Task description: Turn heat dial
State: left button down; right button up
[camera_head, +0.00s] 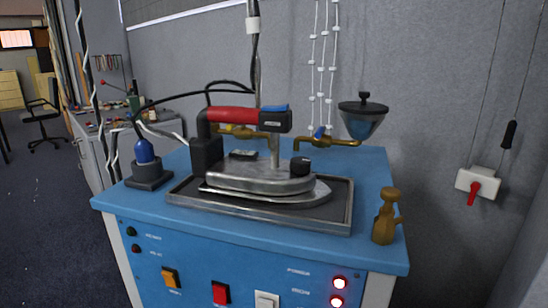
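A steam iron (262,180) with a metal sole and a red handle (232,115) rests on a dark-rimmed tray (342,212) on top of a blue cabinet (200,240). A round black knob (300,166) stands on the right part of the iron's top, below the handle's front end; it looks like the heat dial. Any markings on it are too small to read. Neither of my grippers shows in the head view, and nothing touches the knob.
A brass bottle (385,218) stands at the cabinet's right corner. A blue bottle in a dark holder (146,164) stands at the left. Brass valves and a blue funnel (362,119) rise behind the iron. Cables hang above it. Switches and lit red lamps (339,283) line the front.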

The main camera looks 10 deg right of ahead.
aim_at(300, 166)
jog(key=z, duration=2.1)
jog(key=k, duration=1.1)
jog(key=u, duration=1.3)
